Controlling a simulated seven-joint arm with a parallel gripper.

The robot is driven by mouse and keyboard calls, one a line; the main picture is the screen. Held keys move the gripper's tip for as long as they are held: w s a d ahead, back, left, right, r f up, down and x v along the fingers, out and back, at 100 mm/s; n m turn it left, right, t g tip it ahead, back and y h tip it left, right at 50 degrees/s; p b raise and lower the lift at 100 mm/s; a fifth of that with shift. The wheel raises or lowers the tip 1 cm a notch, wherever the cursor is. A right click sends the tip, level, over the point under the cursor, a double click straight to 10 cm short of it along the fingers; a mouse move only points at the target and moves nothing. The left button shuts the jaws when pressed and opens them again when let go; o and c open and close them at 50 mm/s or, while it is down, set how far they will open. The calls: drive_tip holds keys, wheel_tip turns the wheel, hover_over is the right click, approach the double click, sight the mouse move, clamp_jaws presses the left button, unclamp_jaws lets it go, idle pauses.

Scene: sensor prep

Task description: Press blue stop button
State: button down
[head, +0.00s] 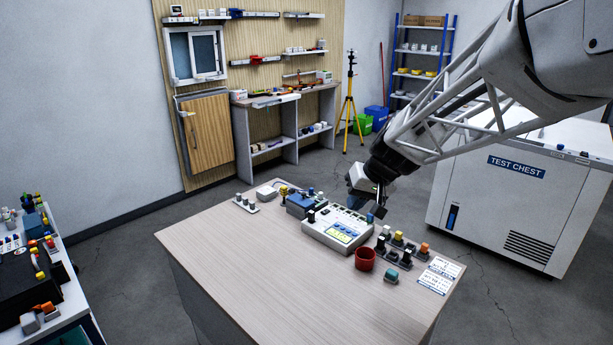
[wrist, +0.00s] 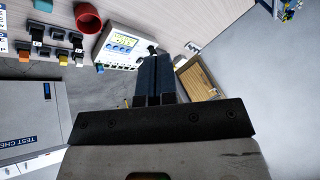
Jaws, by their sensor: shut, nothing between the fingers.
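A white instrument (head: 325,238) with a lit yellow-green display stands on the wooden table; it also shows in the wrist view (wrist: 112,32). A small blue piece (head: 369,218) sits at its far right corner and shows as a blue block (wrist: 100,69) at its edge in the wrist view. It may be the blue stop button; no label is readable. My gripper (head: 379,211) is shut and empty, pointing down just above the instrument's far side. In the wrist view its fingertips (wrist: 154,58) lie together right of the blue block. Whether they touch anything is unclear.
A red cup (head: 364,260), a teal button block (head: 391,276) and several coloured switches (head: 397,239) stand right of the instrument. A blue-grey box (head: 302,206) stands left of it. The table's front left (head: 235,262) is clear. A white test chest (head: 500,205) stands behind right.

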drive_tip(key=w+f+t+y, duration=0.1)
drive_tip(key=w+f, duration=0.2)
drive_tip(key=w, duration=0.5)
drive_tip(key=w+f+y, duration=0.1)
drive_tip(key=w+f, duration=0.2)
drive_tip(key=w, duration=0.4)
drive_tip(key=t, duration=0.2)
hover_over(338, 224)
wheel_tip(338, 224, down, 10)
drive_tip(key=shift+f+y, duration=0.15)
drive_tip(key=shift+y, duration=0.15)
drive_tip(key=shift+f, duration=0.2)
drive_tip(key=shift+f, duration=4.2)
drive_tip(key=shift+f, duration=0.85)
drive_tip(key=shift+r, duration=0.8)
